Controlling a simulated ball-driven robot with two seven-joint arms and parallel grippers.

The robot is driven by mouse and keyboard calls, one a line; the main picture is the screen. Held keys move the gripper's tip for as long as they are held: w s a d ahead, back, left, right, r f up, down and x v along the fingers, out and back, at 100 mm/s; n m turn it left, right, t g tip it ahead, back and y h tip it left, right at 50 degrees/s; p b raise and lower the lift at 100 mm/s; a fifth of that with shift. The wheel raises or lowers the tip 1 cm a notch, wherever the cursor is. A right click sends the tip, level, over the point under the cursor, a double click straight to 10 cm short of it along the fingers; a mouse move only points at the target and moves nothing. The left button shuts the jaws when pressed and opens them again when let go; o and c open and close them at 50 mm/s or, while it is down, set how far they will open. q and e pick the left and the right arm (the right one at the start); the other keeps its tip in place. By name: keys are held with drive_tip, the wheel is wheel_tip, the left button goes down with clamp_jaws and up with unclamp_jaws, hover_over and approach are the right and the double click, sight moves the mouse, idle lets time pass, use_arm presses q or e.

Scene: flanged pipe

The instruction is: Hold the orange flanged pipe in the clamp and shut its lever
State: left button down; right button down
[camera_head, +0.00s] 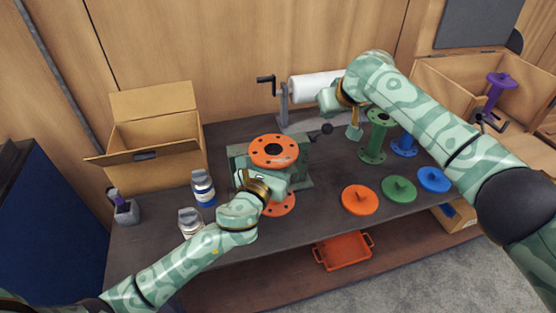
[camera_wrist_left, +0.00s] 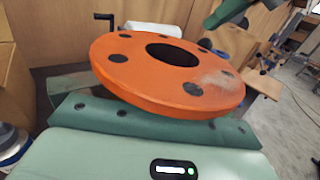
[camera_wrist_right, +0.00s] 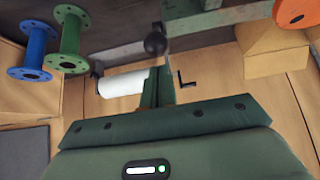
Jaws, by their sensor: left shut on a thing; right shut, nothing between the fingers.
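The orange flanged pipe stands upright, its top flange (camera_head: 288,158) above my left gripper and its lower flange (camera_head: 282,208) below. My left gripper (camera_head: 272,182) is shut on the pipe's body; the flange (camera_wrist_left: 140,80) hides the fingertips in the left wrist view. The grey-green clamp (camera_head: 303,172) is right behind the pipe; whether the pipe sits fully in its jaws is hidden. Its lever ends in a black ball knob (camera_head: 327,129), pointing right. My right gripper (camera_head: 354,131) is shut and empty, right of the knob. In the right wrist view the knob (camera_wrist_right: 155,44) is just beyond its fingertips.
A green spool (camera_head: 373,142) and blue spool (camera_head: 404,145) stand right of my right gripper. Orange (camera_head: 360,200), green (camera_head: 398,190) and blue (camera_head: 433,180) discs lie at the front right. Bottles (camera_head: 203,188) and an open box (camera_head: 155,165) stand left. A white roll (camera_head: 314,85) is behind.

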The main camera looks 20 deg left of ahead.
use_arm(q)
drive_tip(key=shift+w+a+r, duration=0.1)
drive_tip(key=shift+w+a, duration=0.55)
drive_tip(key=shift+w, duration=0.25)
drive_tip(key=shift+w+a, duration=0.6)
drive_tip(key=shift+w, duration=0.3)
drive_tip(key=shift+s+a, duration=0.1)
drive_tip(key=shift+a, duration=0.05)
use_arm(e)
drive_tip(key=shift+f, duration=0.1)
drive_tip(key=shift+s+f, duration=0.1)
drive_tip(key=shift+f, duration=0.25)
drive_tip(key=shift+d+f, duration=0.1)
